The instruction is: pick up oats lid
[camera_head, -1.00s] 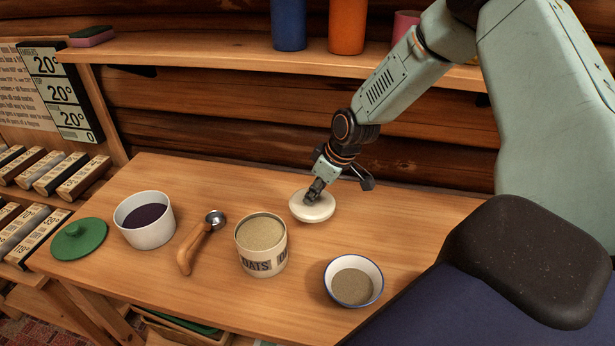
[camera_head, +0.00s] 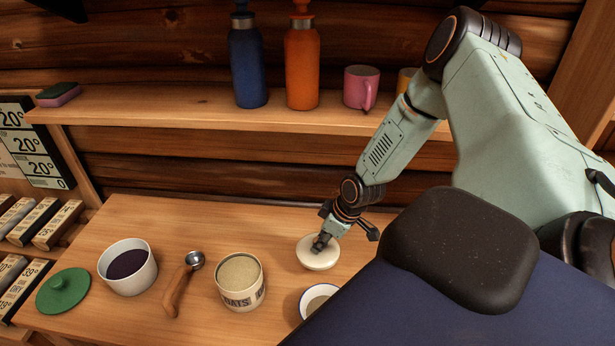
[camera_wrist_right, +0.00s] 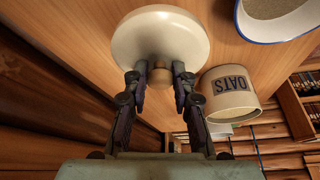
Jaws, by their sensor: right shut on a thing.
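The oats lid (camera_head: 316,256) is a round cream disc with a knob on top, on the wooden table right of the oats jar in the head view. My right gripper (camera_head: 322,243) is shut on the lid's knob from above. In the right wrist view the lid (camera_wrist_right: 160,38) lies beyond the fingers (camera_wrist_right: 160,78), which close on the small wooden-coloured knob. I cannot tell whether the lid touches the table. The oats jar (camera_head: 241,297) stands open, filled with oats, and also shows in the wrist view (camera_wrist_right: 228,95). My left gripper is not in view.
A white-and-blue bowl (camera_head: 305,305) stands right of the jar, partly hidden. Left of the jar are a wooden-handled scoop (camera_head: 176,290), a white pot (camera_head: 131,285) with dark contents and a green lid (camera_head: 63,291). The shelf (camera_head: 200,104) above holds bottles and a pink mug (camera_head: 361,88).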

